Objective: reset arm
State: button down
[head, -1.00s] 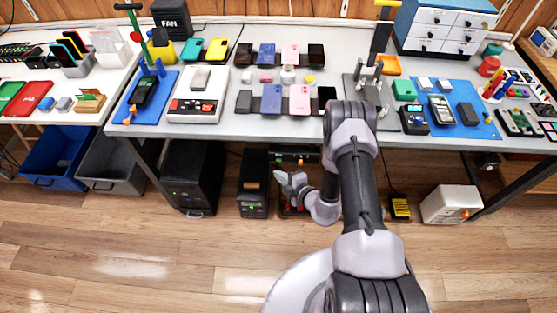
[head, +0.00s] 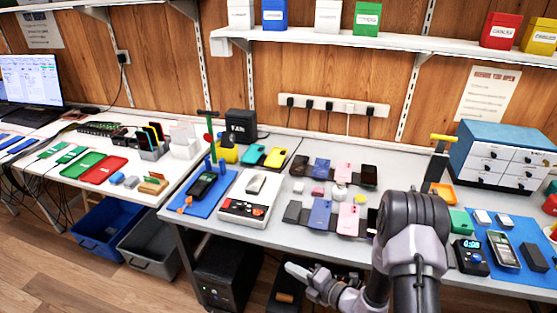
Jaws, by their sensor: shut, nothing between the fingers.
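My gripper (head: 298,270) shows at the lower middle of the head view, in front of the workbench and below its front edge. It points to the left and its fingers look closed, with nothing held. The rest of my arm rises at the lower right and bends back down towards the gripper. It hides part of the bench front and some of the things behind it.
The grey workbench (head: 268,238) holds several phones, a white console with red buttons (head: 246,209), blue mats and a blue drawer cabinet (head: 507,150). A blue bin (head: 100,228) and a grey bin (head: 150,243) stand under the left table. A shelf with coloured boxes runs above.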

jog(key=s+a+r+n+g+y, duration=0.1)
jog(key=s+a+r+n+g, duration=0.25)
jog(key=r+n, duration=0.35)
jog(key=s+a+r+n+g, duration=0.2)
jog(key=s+r+n, duration=0.2)
jog(key=r+n, duration=0.3)
jog(key=s+a+r+n+g+y, duration=0.1)
jog(key=s+a+r+n+g, duration=0.25)
jog(key=r+n, duration=0.35)
jog(key=s+d+r+n+t+h, duration=0.2)
jog(key=s+d+r+n+h, duration=0.3)
jog(key=n, duration=0.4)
jog(key=s+d+r+n+t+h, duration=0.2)
jog(key=s+d+r+n+h, duration=0.3)
jog(key=s+n, duration=0.5)
jog(key=d, duration=0.2)
jog(key=shift+d+r, duration=0.15)
jog(key=shift+d, duration=0.15)
